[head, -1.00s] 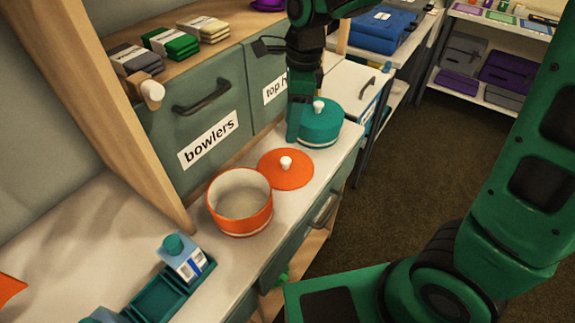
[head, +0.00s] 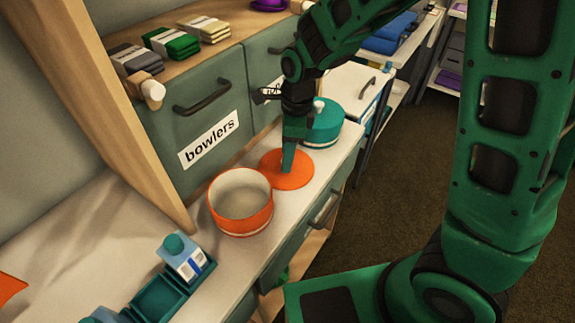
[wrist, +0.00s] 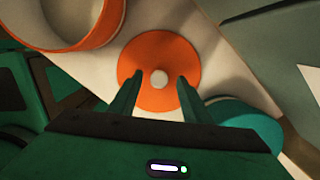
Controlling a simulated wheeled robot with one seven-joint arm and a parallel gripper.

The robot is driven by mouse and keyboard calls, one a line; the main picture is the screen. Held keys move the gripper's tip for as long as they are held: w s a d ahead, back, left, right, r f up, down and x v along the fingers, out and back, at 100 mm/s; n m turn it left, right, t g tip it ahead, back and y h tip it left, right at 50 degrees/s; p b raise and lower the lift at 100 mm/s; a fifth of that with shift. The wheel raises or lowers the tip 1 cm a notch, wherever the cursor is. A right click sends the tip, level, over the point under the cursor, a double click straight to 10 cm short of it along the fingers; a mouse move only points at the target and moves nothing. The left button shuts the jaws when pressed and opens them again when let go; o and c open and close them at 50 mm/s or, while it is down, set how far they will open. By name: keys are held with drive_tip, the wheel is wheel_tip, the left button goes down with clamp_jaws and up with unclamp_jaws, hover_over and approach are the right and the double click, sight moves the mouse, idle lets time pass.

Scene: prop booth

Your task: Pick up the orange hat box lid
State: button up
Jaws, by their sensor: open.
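The orange hat box lid (head: 288,180) lies flat on the white counter, between the open orange box (head: 241,203) and the teal hat box (head: 322,124). In the wrist view the lid (wrist: 150,53) is a round disc with a pale knob (wrist: 159,79) at its centre. My gripper (head: 289,168) is over the lid and hides its knob in the head view. In the wrist view my gripper (wrist: 159,80) is open, with one finger on each side of the knob. I cannot tell whether the fingertips touch the lid.
The orange box stands close to the lid's left, empty. The teal hat box (wrist: 243,119) is close on the other side. A teal tray (head: 160,293) with a carton (head: 186,258) is at the front left. Drawer fronts (head: 205,110) rise behind the counter.

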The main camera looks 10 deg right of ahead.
drive_tip(key=shift+f, duration=0.3)
drive_tip(key=c, duration=1.1)
drive_tip(key=shift+r, duration=0.1)
